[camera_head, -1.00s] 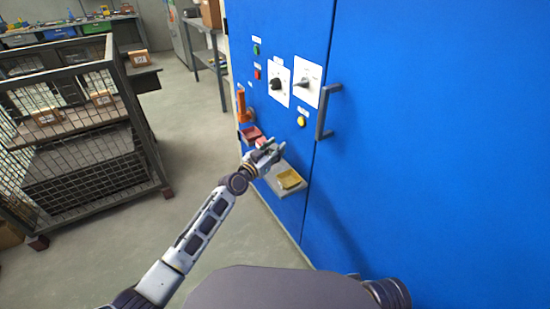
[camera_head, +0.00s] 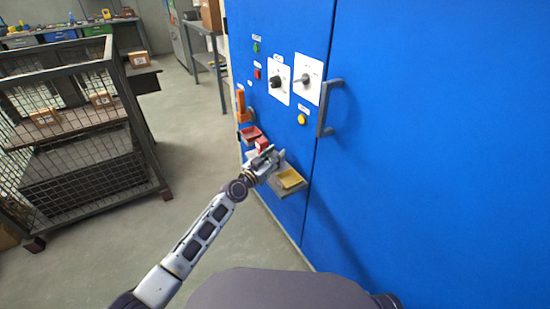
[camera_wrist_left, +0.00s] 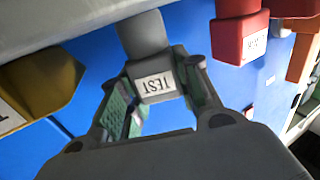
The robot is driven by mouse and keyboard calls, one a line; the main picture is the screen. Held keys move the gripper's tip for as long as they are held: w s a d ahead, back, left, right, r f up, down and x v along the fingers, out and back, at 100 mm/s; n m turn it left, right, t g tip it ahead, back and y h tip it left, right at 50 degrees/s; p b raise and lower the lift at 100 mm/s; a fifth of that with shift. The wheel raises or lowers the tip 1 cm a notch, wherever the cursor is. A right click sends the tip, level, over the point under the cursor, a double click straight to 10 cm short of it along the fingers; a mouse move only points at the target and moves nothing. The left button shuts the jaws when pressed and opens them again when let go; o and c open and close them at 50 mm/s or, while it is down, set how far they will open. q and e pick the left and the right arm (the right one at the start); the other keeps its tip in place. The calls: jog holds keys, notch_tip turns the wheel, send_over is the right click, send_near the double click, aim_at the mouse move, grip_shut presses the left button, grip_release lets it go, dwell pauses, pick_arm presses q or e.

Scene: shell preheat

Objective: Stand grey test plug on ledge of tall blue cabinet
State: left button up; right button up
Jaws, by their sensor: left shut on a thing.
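The grey test plug (camera_wrist_left: 154,84), labelled TEST, is between the fingers of my left gripper (camera_wrist_left: 160,92) in the left wrist view, where its label reads upside down. My left gripper (camera_head: 274,158) is shut on it, at the ledge on the front of the tall blue cabinet (camera_head: 410,130). The grey ledge (camera_head: 288,192) also crosses the top of the wrist view (camera_wrist_left: 75,25). The plug's far end overlaps the ledge edge there; I cannot tell whether they touch. In the head view the gripper mostly hides the plug. My right gripper is out of view.
A yellow block (camera_head: 290,178) sits on the ledge beside the gripper. A red plug (camera_head: 262,145) is just beyond it. An orange handle (camera_head: 241,106), knobs and a door handle (camera_head: 325,108) are on the cabinet. A mesh cage (camera_head: 75,150) stands left, with open floor between.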

pick_arm(q)
jog(key=shift+f, duration=0.1)
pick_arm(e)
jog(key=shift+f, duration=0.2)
pick_arm(q)
jog(key=o, duration=1.1)
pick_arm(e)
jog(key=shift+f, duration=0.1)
pick_arm(q)
jog(key=shift+r, duration=0.2)
jog(key=shift+s+a, duration=0.4)
jog(key=shift+s, duration=0.15)
jog(key=p+v, duration=0.1)
jog(key=v, duration=0.9)
jog(key=shift+s+a+p, duration=0.1)
jog(key=shift+s+p, duration=0.2)
jog(key=shift+p, duration=0.1)
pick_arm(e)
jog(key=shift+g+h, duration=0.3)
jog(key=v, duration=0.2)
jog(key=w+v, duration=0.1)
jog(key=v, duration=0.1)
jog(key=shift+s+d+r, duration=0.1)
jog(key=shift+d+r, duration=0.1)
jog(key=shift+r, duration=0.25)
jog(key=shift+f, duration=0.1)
